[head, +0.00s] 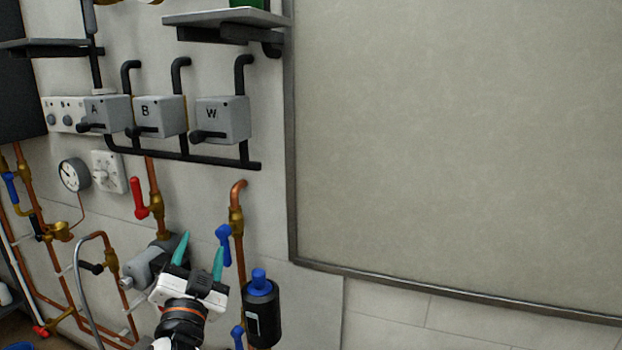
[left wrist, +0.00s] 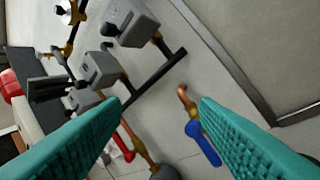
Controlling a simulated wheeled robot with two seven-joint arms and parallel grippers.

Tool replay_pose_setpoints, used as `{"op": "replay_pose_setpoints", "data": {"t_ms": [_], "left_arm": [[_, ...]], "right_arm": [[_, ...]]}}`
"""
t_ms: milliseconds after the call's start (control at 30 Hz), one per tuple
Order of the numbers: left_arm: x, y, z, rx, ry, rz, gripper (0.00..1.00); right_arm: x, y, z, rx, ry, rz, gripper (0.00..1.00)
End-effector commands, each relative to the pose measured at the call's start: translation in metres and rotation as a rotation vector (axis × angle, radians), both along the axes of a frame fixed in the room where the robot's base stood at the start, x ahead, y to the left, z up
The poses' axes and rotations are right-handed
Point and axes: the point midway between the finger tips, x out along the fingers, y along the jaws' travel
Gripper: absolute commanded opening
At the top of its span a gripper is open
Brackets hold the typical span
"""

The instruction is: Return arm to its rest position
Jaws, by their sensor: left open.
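My left gripper (head: 199,255) is in the lower left of the head view, white and black with two teal fingers. The fingers are spread apart with nothing between them. They also fill the lower part of the left wrist view (left wrist: 165,125). The gripper is in front of the pipe wall, near a blue-handled valve (head: 224,245) on a copper pipe. That blue handle shows between the fingers in the left wrist view (left wrist: 203,143); I cannot tell the exact gap. My right gripper is not in view.
Grey boxes A (head: 108,112), B (head: 160,116) and W (head: 222,119) are on the wall above. A red-handled valve (head: 139,198) is left of the gripper. A black cylinder with a blue top (head: 262,310) is close on its right. A large framed panel (head: 450,140) covers the right side.

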Motion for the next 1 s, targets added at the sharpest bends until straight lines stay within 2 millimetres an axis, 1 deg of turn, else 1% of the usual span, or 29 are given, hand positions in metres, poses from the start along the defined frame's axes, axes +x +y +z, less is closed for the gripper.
{"op": "replay_pose_setpoints", "data": {"t_ms": [33, 67, 100, 167, 200, 267, 300, 367, 400, 500, 600, 700, 900, 933, 1000], "left_arm": [[-0.012, 0.007, -0.041, -0.067, 0.121, 0.019, 0.55], [-0.019, 0.012, -0.062, -0.103, 0.190, 0.032, 0.55], [-0.031, 0.017, -0.090, -0.146, 0.282, 0.050, 0.55], [-0.052, 0.022, -0.131, -0.210, 0.421, 0.073, 0.55], [-0.068, 0.025, -0.157, -0.248, 0.512, 0.088, 0.55], [-0.096, 0.028, -0.194, -0.302, 0.650, 0.109, 0.55], [-0.116, 0.028, -0.215, -0.333, 0.740, 0.121, 0.55], [-0.144, 0.028, -0.242, -0.373, 0.861, 0.137, 0.55], [-0.162, 0.028, -0.256, -0.396, 0.932, 0.145, 0.55], [-0.201, 0.025, -0.283, -0.436, 1.080, 0.160, 0.55], [-0.236, 0.022, -0.301, -0.468, 1.202, 0.170, 0.55], [-0.268, 0.019, -0.314, -0.494, 1.310, 0.178, 0.55], [-0.325, 0.013, -0.329, -0.533, 1.500, 0.186, 0.55], [-0.334, 0.012, -0.330, -0.538, 1.528, 0.188, 0.55], [-0.325, 0.011, -0.350, -0.534, 1.530, 0.190, 0.55]], "right_arm": [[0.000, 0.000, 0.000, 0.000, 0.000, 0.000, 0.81], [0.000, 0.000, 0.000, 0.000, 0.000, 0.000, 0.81], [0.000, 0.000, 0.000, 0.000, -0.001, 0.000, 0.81], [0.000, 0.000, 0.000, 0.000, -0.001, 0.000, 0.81], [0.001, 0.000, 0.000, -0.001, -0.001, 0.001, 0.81], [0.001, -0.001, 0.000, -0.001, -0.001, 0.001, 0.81], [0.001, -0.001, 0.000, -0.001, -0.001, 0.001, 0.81], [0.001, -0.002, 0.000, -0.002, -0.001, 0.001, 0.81], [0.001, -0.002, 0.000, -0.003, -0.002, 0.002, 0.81], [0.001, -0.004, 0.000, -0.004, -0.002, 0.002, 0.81], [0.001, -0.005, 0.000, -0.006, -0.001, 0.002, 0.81], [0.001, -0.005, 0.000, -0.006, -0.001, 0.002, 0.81], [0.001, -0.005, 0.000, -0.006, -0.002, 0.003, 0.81], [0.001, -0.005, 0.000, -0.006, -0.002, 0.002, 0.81], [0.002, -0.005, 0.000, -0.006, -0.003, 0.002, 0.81]]}}
